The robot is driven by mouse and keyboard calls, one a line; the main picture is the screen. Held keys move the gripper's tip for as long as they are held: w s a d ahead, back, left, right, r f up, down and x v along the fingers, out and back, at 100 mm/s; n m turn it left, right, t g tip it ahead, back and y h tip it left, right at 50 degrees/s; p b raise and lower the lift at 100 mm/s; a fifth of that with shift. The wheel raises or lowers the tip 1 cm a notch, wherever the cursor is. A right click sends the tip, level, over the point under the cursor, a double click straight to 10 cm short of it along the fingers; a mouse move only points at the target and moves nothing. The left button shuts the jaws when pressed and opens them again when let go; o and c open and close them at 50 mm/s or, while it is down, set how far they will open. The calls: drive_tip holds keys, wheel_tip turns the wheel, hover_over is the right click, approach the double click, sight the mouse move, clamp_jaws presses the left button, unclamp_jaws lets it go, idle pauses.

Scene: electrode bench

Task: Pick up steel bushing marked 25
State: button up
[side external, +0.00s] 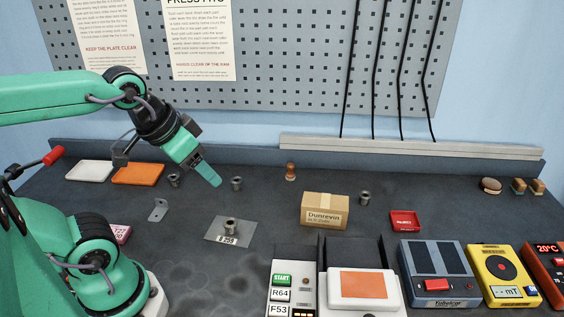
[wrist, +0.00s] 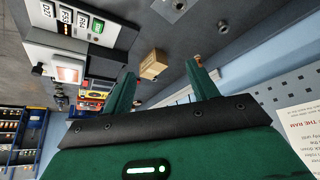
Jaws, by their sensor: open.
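Several small grey steel bushings stand upright on the dark bench in the side view. One bushing (side external: 230,227) is on a thin metal plate (side external: 213,232) with a white label. Others are a bushing (side external: 174,181) by the orange tray, a bushing (side external: 236,183) just right of my gripper, and a bushing (side external: 365,198) right of the box. I cannot read a 25 on any of them. My gripper (side external: 214,182) is raised above the bench, tilted down to the right. In the wrist view its green fingers (wrist: 160,72) are apart with nothing held between them.
A cardboard box (side external: 324,212) stands mid-bench. A white tray (side external: 89,171) and an orange tray (side external: 138,174) lie at back left. A metal bracket (side external: 158,210) lies at left. A red tray (side external: 405,221), a blue-grey device (side external: 437,268) and a yellow meter (side external: 502,274) are at right.

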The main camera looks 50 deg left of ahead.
drive_tip(key=shift+w+r, duration=0.1)
drive_tip(key=w+d+r+g, duration=0.1)
drive_tip(key=w+r, duration=0.5)
drive_tip(key=w, duration=0.6)
drive_tip(key=m+g, duration=0.2)
drive_tip(key=g, duration=0.3)
hover_over(365, 199)
drive_tip(key=w+a, duration=0.1)
drive_tip(key=w, duration=0.1)
wheel_tip(365, 199, down, 21)
drive_tip(key=shift+s+f, duration=0.15)
drive_tip(key=shift+f, duration=0.25)
drive_tip(key=shift+f, duration=1.3)
